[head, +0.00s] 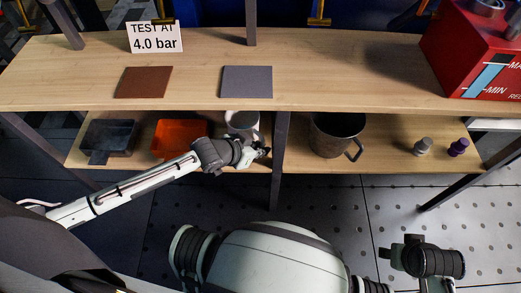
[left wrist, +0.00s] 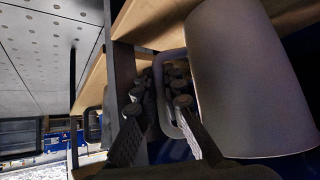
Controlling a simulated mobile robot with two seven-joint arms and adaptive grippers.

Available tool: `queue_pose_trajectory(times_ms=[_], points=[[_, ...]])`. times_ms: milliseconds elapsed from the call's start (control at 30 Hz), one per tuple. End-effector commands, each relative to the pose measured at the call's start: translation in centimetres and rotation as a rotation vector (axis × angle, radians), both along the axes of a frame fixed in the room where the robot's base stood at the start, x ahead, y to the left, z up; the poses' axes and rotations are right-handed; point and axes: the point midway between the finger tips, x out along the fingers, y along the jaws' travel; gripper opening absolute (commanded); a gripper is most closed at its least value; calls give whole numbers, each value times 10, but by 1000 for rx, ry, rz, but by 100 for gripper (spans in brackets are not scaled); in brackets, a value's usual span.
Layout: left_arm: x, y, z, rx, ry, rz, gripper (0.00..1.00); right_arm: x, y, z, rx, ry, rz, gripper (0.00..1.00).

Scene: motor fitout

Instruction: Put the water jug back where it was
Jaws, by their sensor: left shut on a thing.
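The water jug, a pale grey jug (head: 241,119), is at the lower shelf, just left of the middle post. My left arm covers its lower part in the head view, so I cannot tell whether it rests on the shelf. In the left wrist view the jug (left wrist: 255,85) fills the right side, its looped handle (left wrist: 162,95) between the fingers. My left gripper (head: 263,153) is shut on the handle; its fingers also show in the left wrist view (left wrist: 158,107). My right gripper (head: 388,254) is low at the right, away from the shelf; its jaws are unclear.
The lower shelf holds a dark tray (head: 108,138), an orange tray (head: 178,137), a metal pot (head: 336,135) and two small bottles (head: 458,148). The post (head: 279,150) stands close to the jug. The tabletop (head: 330,75) bears brown and grey mats, a sign and a red tank (head: 480,50).

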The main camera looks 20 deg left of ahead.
Motion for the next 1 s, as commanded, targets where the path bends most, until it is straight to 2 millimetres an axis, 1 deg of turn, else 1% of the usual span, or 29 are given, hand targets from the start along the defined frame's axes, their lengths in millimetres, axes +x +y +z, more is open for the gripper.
queue_pose_trajectory(times_ms=[133,433,467,500,533,867,1000], points=[[0,-1,0,0,-3,-1,0,-1,0,7,-4,-2,0,40],[0,-1,-2,-1,-3,-1,0,0,0,7,-4,-2,0,40],[-1,-1,-4,-1,0,-1,10,0,0,8,-4,-4,-1,40],[-1,0,-3,-1,-1,-1,15,0,0,8,-4,-4,-1,40],[-1,0,-3,-1,0,-1,17,0,0,8,-4,-4,-1,40],[0,0,-1,0,-1,-1,17,0,0,9,-4,-5,-1,40],[-11,5,10,1,2,-1,17,1,0,9,-2,-11,1,40]])
